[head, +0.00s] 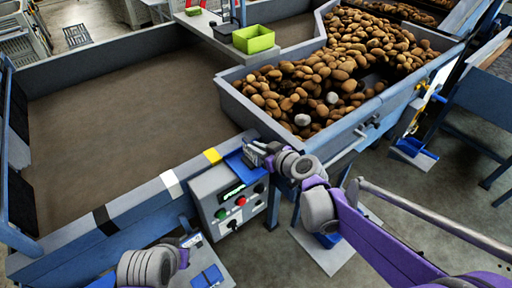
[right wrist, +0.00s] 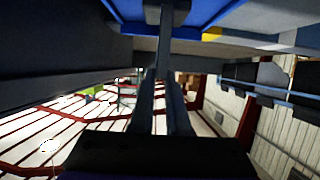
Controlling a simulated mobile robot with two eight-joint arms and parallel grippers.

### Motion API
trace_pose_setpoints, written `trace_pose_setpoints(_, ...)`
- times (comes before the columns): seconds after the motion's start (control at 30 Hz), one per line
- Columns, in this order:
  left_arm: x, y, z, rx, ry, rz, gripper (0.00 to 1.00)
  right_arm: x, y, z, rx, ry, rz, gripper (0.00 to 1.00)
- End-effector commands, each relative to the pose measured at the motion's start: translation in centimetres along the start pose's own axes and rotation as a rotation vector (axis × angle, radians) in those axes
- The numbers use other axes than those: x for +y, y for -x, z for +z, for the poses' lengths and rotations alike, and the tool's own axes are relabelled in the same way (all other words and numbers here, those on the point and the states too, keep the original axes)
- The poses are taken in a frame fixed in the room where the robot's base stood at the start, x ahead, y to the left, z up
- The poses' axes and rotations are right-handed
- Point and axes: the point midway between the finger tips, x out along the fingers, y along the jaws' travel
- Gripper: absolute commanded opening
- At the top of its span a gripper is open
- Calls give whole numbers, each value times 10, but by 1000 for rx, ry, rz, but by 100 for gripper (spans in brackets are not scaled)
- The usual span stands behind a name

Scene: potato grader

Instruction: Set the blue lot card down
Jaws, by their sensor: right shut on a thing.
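My right gripper (head: 262,153) is at the near right corner of the grader's front rail, above the control box. It is shut on the blue lot card (head: 240,168), a flat blue piece beside the yellow mark on the rail. The gripper partly hides the card. In the right wrist view the two fingers (right wrist: 168,20) meet at a blue surface (right wrist: 215,10) across the top. I cannot tell whether the card touches the rail. My left gripper (head: 190,240) is low in the head view, left of the control box; its jaws are too small to read.
The rail (head: 140,205) carries black, white and yellow (head: 212,155) marks. A control box (head: 230,197) with coloured buttons hangs below it. A potato-filled hopper (head: 235,100) stands behind my right gripper. A green bin (head: 253,39) sits at the back. The brown bed (head: 120,110) is empty.

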Motion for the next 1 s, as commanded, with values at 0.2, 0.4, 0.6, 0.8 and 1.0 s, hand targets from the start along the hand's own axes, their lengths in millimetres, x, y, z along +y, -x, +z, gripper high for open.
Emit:
trace_pose_setpoints(0.2,0,0,1,-1,0,0,50,0,-1,2,0,0,0,24)
trace_pose_setpoints(0.4,0,0,0,-1,0,0,50,0,-1,1,0,0,0,44)
trace_pose_setpoints(0.6,0,0,0,0,0,0,50,0,0,0,0,0,0,44)
trace_pose_setpoints(0.8,0,2,-2,2,0,0,50,1,18,-1,0,-1,3,44)
trace_pose_setpoints(1.0,0,5,-6,6,0,0,50,1,59,-2,0,-1,4,44)
